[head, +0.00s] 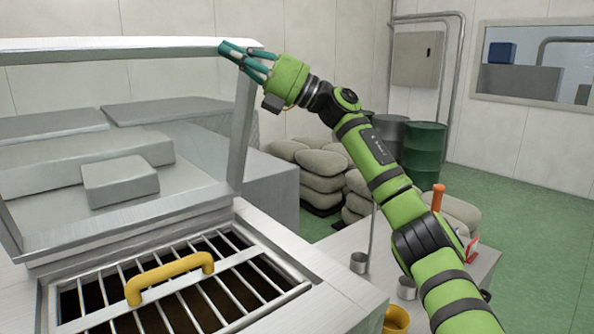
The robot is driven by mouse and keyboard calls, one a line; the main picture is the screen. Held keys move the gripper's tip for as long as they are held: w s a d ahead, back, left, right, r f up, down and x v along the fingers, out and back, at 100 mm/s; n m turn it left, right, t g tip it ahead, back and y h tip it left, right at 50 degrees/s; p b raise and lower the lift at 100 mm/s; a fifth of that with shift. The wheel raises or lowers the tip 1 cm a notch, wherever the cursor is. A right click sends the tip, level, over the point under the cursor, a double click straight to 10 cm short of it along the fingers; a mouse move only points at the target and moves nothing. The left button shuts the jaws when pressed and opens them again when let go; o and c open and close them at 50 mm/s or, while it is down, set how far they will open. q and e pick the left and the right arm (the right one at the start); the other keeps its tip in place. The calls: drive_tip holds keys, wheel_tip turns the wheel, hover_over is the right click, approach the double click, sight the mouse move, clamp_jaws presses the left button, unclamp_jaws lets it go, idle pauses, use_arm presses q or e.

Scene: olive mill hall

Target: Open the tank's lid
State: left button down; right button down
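The tank's lid (242,130) is a clear panel in a pale metal frame. It stands raised and steep along the far side of the tank's (345,296) opening. A metal grate (205,283) with a yellow handle (170,275) lies across the opening, with dark space below. My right gripper (228,50) is at the top right corner of the lid, its teal fingertips close together and overlapping the frame's top bar. I see no part of the lid clearly held between them; whether they touch it is hard to tell. My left gripper is not in view.
Grey blocks (120,180) show through the lid. Stacked sacks (322,178) and a green drum (424,153) stand behind. A bench on the right holds metal ladles (359,262), an orange-handled item (438,197) and a yellow container (396,319), close to my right arm.

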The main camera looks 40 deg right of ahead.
sight(220, 41)
drive_tip(key=w+r+m+h, duration=0.1)
drive_tip(key=w+m+h, duration=0.1)
drive_tip(key=w, duration=0.1)
drive_tip(key=shift+a+r, duration=0.1)
drive_tip(key=shift+r, duration=0.25)
drive_tip(key=shift+w+a+r+m+h, duration=0.15)
drive_tip(key=shift+w+m+h, duration=0.25)
drive_tip(key=shift+w+m, duration=0.4)
drive_tip(key=shift+w, duration=0.1)
